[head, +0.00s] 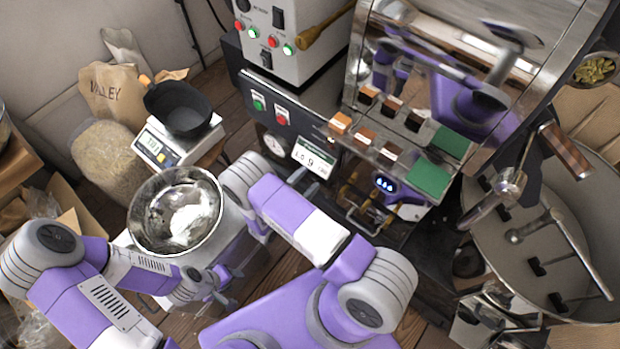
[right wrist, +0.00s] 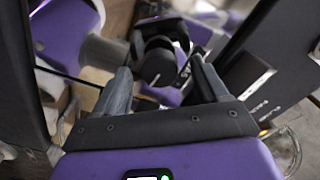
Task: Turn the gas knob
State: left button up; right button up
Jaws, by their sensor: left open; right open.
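I cannot clearly make out the gas knob in either view. The roaster's front has a dark control panel (head: 289,124) with lit buttons, a gauge and a digital readout. Brass-coloured pipes (head: 352,197) show below it, partly behind my right arm. My left gripper (head: 218,287) is low in the head view, beside the steel bowl, with its jaws apart. My right gripper (right wrist: 165,72) shows in the right wrist view with its two fingers apart. Purple and black parts blur behind the fingers, and I see nothing held.
A steel bowl (head: 175,212) stands close to both arms. A black pan (head: 178,107) sits on a white scale (head: 160,152) further back. The round cooling tray (head: 530,240) with stirring arms is at the right. Sacks (head: 110,92) stand at the left.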

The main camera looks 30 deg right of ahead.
jog(key=shift+w+d, duration=0.25)
jog(key=shift+d, duration=0.45)
jog(key=c, duration=1.1)
jog(key=shift+o, duration=0.2)
